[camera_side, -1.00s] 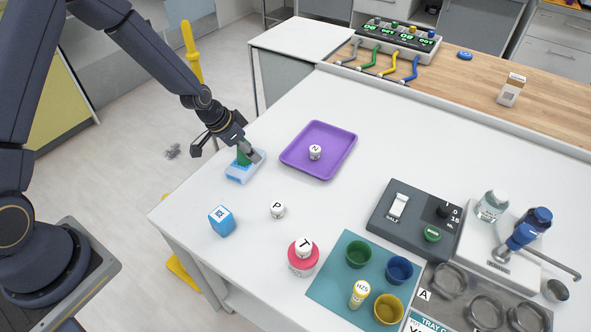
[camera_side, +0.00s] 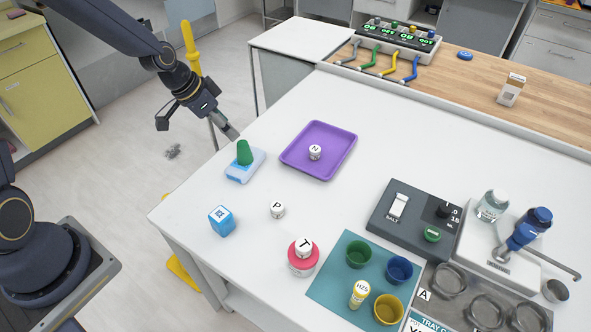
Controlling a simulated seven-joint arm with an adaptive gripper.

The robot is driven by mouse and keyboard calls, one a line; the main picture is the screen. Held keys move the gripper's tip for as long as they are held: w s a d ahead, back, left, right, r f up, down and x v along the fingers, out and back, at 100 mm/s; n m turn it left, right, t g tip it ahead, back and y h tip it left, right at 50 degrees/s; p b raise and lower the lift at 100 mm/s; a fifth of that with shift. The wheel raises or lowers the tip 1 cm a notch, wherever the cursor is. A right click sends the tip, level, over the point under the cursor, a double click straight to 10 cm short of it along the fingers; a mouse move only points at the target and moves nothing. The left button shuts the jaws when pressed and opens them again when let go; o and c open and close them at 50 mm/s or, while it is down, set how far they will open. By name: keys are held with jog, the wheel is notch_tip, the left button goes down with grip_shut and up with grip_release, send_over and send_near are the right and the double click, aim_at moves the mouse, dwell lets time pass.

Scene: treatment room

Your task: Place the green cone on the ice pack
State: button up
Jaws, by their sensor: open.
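The green cone (camera_side: 244,153) stands upright on the ice pack (camera_side: 243,174), a white and light-blue block near the table's far left edge. My gripper (camera_side: 232,136) is open and empty, just above and to the left of the cone. It appears apart from the cone. The cone's base rests on the pack's top.
A purple tray (camera_side: 331,173) holding a white piece marked N (camera_side: 315,152) lies to the right. A blue cube (camera_side: 222,221), a white piece marked P (camera_side: 278,210) and a red-and-white container (camera_side: 303,262) stand nearer the front. The table between tray and back ledge is clear.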

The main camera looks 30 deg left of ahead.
jog(key=s+r+n+t+y, duration=0.1)
jog(key=s+r+n, duration=0.3)
jog(key=s+r, duration=1.4)
jog(key=s+y, duration=0.1)
jog(key=s, duration=0.3)
jog(key=shift+s+d+r+n, duration=0.25)
jog(key=shift+d+r+n, duration=0.05)
jog(key=shift+d+n, duration=0.1)
jog(key=shift+o, duration=0.2)
